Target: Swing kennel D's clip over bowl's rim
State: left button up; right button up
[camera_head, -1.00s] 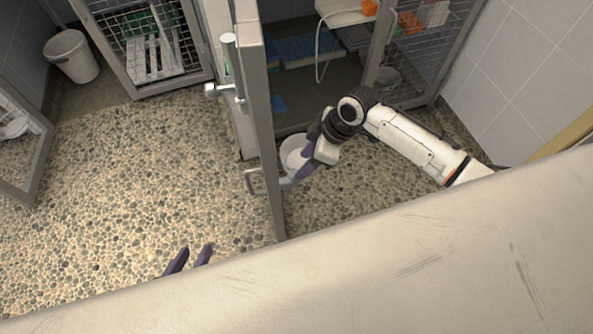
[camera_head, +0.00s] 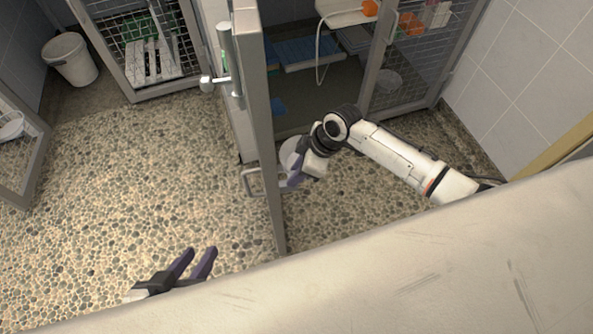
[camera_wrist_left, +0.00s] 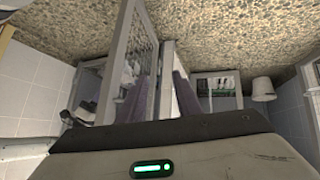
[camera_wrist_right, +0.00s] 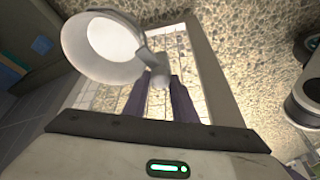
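The white bowl (camera_head: 291,152) hangs by the inner side of the open kennel door (camera_head: 262,130). In the right wrist view the bowl (camera_wrist_right: 102,42) is tilted toward the camera, and a pale clip (camera_wrist_right: 159,76) with a rounded end stands beside its rim, not seen lying across it. My right gripper (camera_head: 294,178) is just below the bowl; its fingers (camera_wrist_right: 158,88) are apart with the clip's end at or between their tips. Contact is unclear. My left gripper (camera_head: 200,254) is open and empty over the floor, left of the door.
A white bin (camera_head: 70,60) stands far left. The kennel (camera_head: 320,85) behind holds a shelf and blue items. Pebbled floor at left is clear.

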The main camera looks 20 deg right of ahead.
pick_arm(q)
jog(key=shift+s+f, duration=0.1)
jog(key=shift+f, duration=0.05)
pick_arm(e)
jog(key=shift+n, duration=0.4)
jog(key=shift+w+f+n+g+b, duration=0.1)
jog(key=shift+n+g+b, duration=0.45)
jog(key=shift+n, duration=0.35)
jog(key=shift+n+g+b, duration=0.25)
jog(key=shift+n+b, duration=0.15)
jog(key=shift+n, duration=0.4)
pick_arm(q)
jog(key=shift+w+d+f+m+g+h+b, duration=0.2)
jog(key=shift+d+f+m+g+b, duration=0.15)
jog(key=shift+d+f+b, duration=0.2)
jog(key=shift+w+d+f+m+g+h+b, duration=0.15)
jog(key=shift+d+f+m+g+b, duration=0.1)
jog(key=shift+d+f+g+b, duration=0.25)
pick_arm(e)
jog(key=shift+w+n+g, duration=0.1)
jog(key=shift+n+g, duration=0.6)
jog(key=shift+n, duration=1)
jog(key=o, duration=1)
jog(key=shift+o, duration=0.2)
